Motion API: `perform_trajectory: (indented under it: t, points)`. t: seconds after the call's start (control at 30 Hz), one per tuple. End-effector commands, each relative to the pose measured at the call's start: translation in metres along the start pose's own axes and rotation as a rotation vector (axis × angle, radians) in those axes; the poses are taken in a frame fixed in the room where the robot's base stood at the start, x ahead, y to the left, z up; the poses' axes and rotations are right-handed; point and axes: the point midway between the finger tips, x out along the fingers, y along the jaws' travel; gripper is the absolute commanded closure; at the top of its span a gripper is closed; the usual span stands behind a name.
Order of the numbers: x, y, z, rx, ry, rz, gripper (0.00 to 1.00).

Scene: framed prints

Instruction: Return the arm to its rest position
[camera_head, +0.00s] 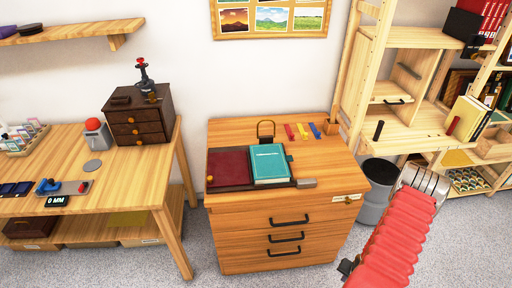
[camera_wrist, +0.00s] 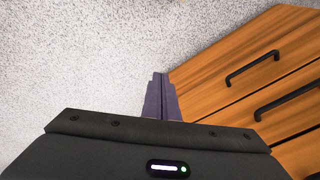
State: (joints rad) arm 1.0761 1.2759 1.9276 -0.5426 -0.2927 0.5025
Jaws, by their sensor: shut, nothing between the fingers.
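My arm, with a red ribbed sleeve, shows at the lower right of the head view, in front of the shelf and to the right of the wooden drawer cabinet (camera_head: 280,230). My gripper's tip is not clear in the head view. In the wrist view my gripper (camera_wrist: 160,78) is shut, its dark fingers together and empty. It points over the speckled grey floor (camera_wrist: 90,60), beside the cabinet's drawer fronts (camera_wrist: 245,90) with black handles at the right.
A grey bin (camera_head: 374,200) stands between cabinet and shelf (camera_head: 400,135). A wooden table (camera_head: 130,175) with a small dark chest (camera_head: 140,115) is at the left. Floor shows between table and cabinet.

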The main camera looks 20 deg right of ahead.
Motion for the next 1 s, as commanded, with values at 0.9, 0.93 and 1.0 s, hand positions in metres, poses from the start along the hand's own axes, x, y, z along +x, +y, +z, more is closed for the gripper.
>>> perform_trajectory:
  t: [0.9, 0.93, 1.0]
  points:
    - [-0.217, -0.089, -0.028, -0.314, -0.196, 0.201, 1.00]
    - [-0.224, -0.093, -0.027, -0.322, -0.199, 0.202, 1.00]
    - [-0.241, -0.102, -0.024, -0.342, -0.209, 0.207, 1.00]
